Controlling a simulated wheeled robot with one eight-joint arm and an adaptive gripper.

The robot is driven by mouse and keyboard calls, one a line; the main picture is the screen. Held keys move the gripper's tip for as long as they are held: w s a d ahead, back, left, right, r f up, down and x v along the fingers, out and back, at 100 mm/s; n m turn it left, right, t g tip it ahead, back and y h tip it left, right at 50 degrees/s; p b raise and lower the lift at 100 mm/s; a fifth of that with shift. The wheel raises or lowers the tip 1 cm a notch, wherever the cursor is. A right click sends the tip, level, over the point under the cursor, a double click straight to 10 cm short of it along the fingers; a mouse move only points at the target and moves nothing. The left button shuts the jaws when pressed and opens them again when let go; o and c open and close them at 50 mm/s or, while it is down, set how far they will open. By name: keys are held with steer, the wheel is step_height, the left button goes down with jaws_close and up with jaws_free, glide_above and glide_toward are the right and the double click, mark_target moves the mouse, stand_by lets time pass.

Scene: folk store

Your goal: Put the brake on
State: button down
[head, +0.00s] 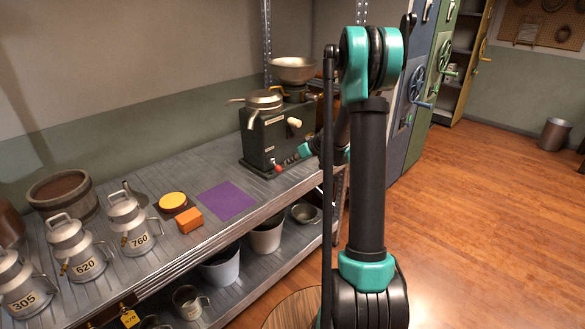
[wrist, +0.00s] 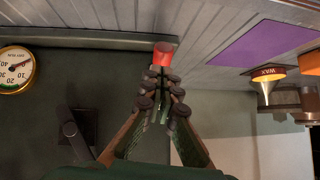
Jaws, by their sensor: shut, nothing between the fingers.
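A dark green box-shaped machine (head: 268,138) with metal bowls on top stands at the far end of the metal shelf. A small red knob (head: 277,168) shows low at its front edge; in the wrist view the red knob (wrist: 163,54) is just past my fingertips. I take it for the end of the brake, but its lever is hidden. My gripper (head: 290,160) is shut and empty, with its fingertips (wrist: 161,75) at the knob. I cannot tell whether they touch it. Much of the gripper is hidden behind my arm in the head view.
A round dial (wrist: 16,69) and a dark lever-like part (wrist: 75,132) are on the machine's face. A pale handle (head: 294,122) sticks out above. A purple mat (head: 226,201), orange block (head: 189,219) and several milk cans (head: 131,223) stand along the shelf.

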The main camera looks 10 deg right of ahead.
steer(key=s+d+r, duration=0.2)
steer(key=s+d, duration=0.4)
steer(key=s, duration=0.1)
steer(key=shift+d+r, duration=0.3)
steer(key=shift+r, duration=0.1)
steer(key=shift+s, duration=0.1)
steer(key=s+a+m+g+h, duration=0.1)
steer(key=s+a+m, duration=0.15)
steer(key=s, duration=0.55)
steer(key=s+a+m+g+h, duration=0.1)
steer(key=s+a+h, duration=0.15)
steer(key=s, duration=0.55)
steer(key=s+d+f+m+h, duration=0.1)
steer(key=s+f+m+h, duration=0.2)
steer(key=s, duration=1.4)
steer(key=shift+d+f, duration=0.15)
steer(key=shift+f, duration=0.25)
